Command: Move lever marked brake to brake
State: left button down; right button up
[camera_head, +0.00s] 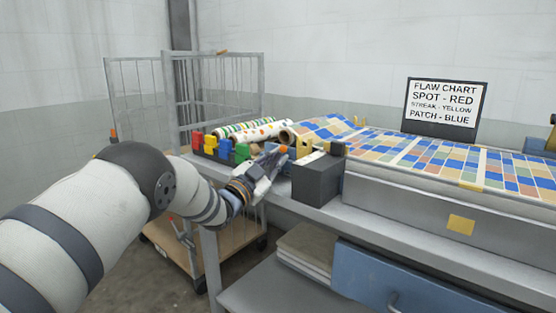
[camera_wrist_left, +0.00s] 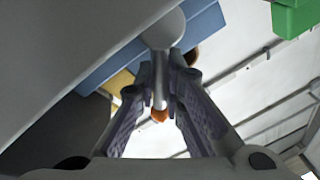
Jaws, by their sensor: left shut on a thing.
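A dark grey box (camera_head: 316,181) with a pale label on its top stands at the front edge of the bench. My left gripper (camera_head: 268,166) is just left of this box, in front of the coloured blocks. An orange tip (camera_head: 283,149) shows at its fingers. In the left wrist view a pale grey lever rod (camera_wrist_left: 160,82) with an orange tip (camera_wrist_left: 159,116) lies between the fingers of my left gripper (camera_wrist_left: 161,100), which is shut on it. I cannot read the word brake anywhere, and the lever's base is hidden. My right gripper is out of view.
Red, yellow, blue and green blocks (camera_head: 218,148) stand behind the gripper, near patterned rolls (camera_head: 250,129). Checked cloth (camera_head: 430,155) covers the bench to the right. A flaw chart sign (camera_head: 443,103) stands behind it. A wire cart (camera_head: 137,93) is at the left.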

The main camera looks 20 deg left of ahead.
pick_arm(q)
jog(key=c, duration=1.9)
grip_release()
jog(key=shift+c, duration=0.2)
jog(key=v, duration=1.2)
